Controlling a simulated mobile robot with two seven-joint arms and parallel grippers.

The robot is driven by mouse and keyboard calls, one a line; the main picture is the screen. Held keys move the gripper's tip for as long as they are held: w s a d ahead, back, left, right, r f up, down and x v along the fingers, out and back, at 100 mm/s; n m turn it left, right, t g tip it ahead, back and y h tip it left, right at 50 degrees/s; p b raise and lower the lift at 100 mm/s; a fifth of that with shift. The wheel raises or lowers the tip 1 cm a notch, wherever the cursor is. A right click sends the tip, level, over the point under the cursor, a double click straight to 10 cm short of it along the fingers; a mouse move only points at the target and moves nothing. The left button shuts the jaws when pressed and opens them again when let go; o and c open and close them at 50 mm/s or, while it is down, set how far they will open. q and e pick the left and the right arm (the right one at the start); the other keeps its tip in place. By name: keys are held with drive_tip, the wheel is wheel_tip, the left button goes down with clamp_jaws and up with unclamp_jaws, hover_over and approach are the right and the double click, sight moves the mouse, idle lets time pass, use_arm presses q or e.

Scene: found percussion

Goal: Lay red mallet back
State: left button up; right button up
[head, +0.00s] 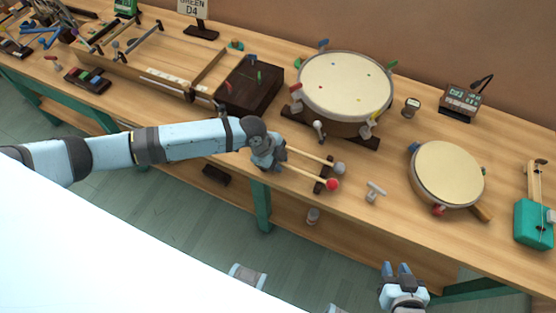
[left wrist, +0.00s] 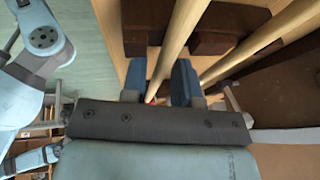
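The red mallet has a red head (head: 332,184) and a pale wooden stick (head: 303,176). It lies at the bench's front edge, across a small dark rest (head: 325,175). A grey-headed mallet (head: 339,168) lies beside it on the same rest. My left gripper (head: 270,160) is at the handle ends. In the left wrist view, one stick (left wrist: 178,42) runs between its blue fingers (left wrist: 160,82), with gaps showing beside the stick. The second stick (left wrist: 245,48) passes outside the right finger. My right gripper (head: 397,268) is open and empty in front of the bench.
A large drum (head: 345,85) stands behind the mallets, with a smaller drum (head: 447,174) to the right. A dark box (head: 249,85) is behind my left gripper.

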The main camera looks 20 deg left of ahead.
use_arm(q)
drive_tip(key=shift+o, duration=0.8)
drive_tip(key=v, duration=1.3)
drive_tip(key=shift+r, duration=0.4)
drive_tip(key=shift+a, duration=0.1)
